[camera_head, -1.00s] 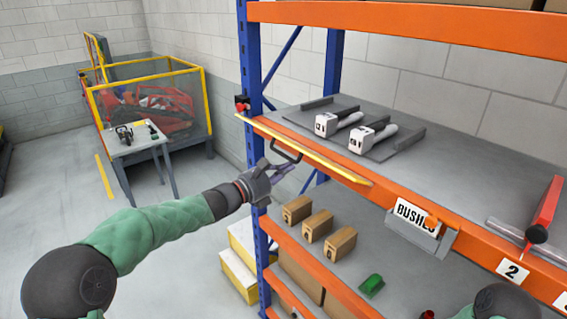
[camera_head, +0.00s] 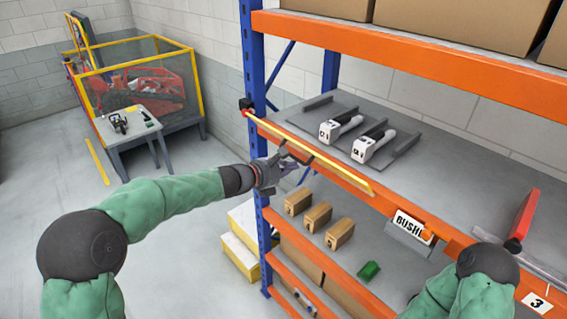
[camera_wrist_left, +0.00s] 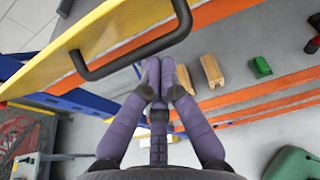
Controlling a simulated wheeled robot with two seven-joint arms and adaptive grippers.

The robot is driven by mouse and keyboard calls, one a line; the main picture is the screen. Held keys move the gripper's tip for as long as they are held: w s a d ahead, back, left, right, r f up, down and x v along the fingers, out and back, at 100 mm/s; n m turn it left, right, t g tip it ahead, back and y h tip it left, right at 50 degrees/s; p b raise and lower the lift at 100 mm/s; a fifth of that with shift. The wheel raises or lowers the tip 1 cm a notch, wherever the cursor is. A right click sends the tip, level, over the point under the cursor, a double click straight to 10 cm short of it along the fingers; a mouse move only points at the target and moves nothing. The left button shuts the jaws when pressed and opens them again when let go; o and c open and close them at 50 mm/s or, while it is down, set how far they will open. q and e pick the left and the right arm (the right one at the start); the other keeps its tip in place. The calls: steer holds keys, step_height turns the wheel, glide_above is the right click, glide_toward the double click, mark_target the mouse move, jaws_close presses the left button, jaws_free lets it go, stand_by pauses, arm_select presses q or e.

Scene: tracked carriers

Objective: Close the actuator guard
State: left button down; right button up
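The guard is a long yellow panel (camera_head: 325,162) along the orange front edge of the upper shelf, in front of two white actuators (camera_head: 338,127) (camera_head: 370,146). It has a black bar handle (camera_head: 297,154), which looms large in the left wrist view (camera_wrist_left: 135,52). My left gripper (camera_head: 288,167) is just below the handle. In the left wrist view its purple fingers (camera_wrist_left: 158,68) come together at the tips, with the handle just beyond them and not visibly between them. I cannot tell whether they touch it. My right gripper is out of view.
A blue upright (camera_head: 254,60) with a black-and-red fitting (camera_head: 246,104) stands at the guard's left end. Small brown boxes (camera_head: 318,216) and a green part (camera_head: 369,270) lie on the lower shelf. A red panel (camera_head: 525,214) stands at right.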

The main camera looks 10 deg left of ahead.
mark_target(305, 150)
arm_select(q)
steer(key=shift+w+d+r, duration=0.15)
steer(key=shift+d+r, duration=0.7)
steer(key=shift+w+d+r+p, duration=0.1)
steer(key=shift+d+r+p, duration=0.05)
steer(key=shift+r+p, duration=0.2)
steer(key=shift+w+a+r+p, duration=0.25)
steer(key=shift+r+p, duration=0.1)
steer(key=shift+r, duration=0.15)
steer(key=shift+w+d+r, duration=0.1)
steer(key=shift+r, duration=0.15)
steer(key=shift+w+d+r+p, duration=0.15)
steer(key=shift+d+r+p, duration=0.2)
steer(key=shift+r, duration=0.1)
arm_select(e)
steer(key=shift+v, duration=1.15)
